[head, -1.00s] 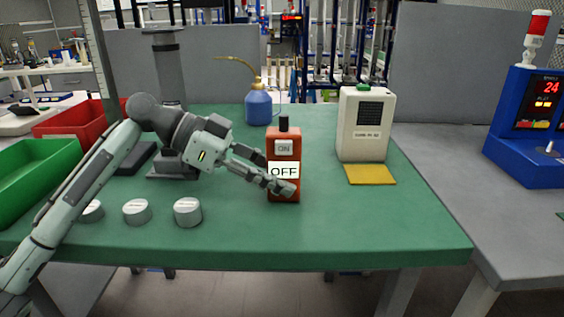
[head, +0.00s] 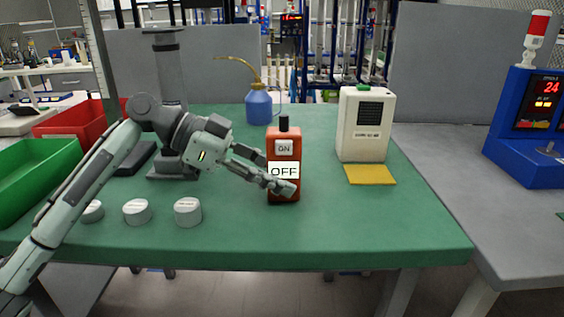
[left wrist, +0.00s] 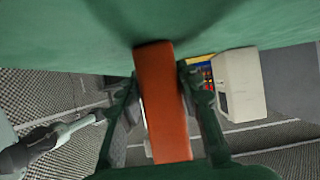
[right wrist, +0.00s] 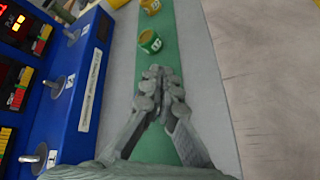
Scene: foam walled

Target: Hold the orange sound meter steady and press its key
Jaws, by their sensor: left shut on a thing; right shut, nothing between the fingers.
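The orange sound meter (head: 284,148) stands upright on the green table, with a black knob on top, a grey plate marked ON and a white plate marked OFF on its front. My left gripper (head: 280,180) is shut on the meter's lower part, one finger across its front. In the left wrist view the meter's orange side (left wrist: 165,105) lies between the two fingers. My right gripper (right wrist: 160,75) is shut and empty in the right wrist view, and is outside the head view. Which plate is the key I cannot tell.
A cream box (head: 366,125) with a dark grille stands right of the meter, behind a yellow pad (head: 370,174). A blue oil can (head: 258,106) stands behind. Several grey round pieces (head: 187,212) lie front left. A blue console (right wrist: 75,75) is beside my right gripper.

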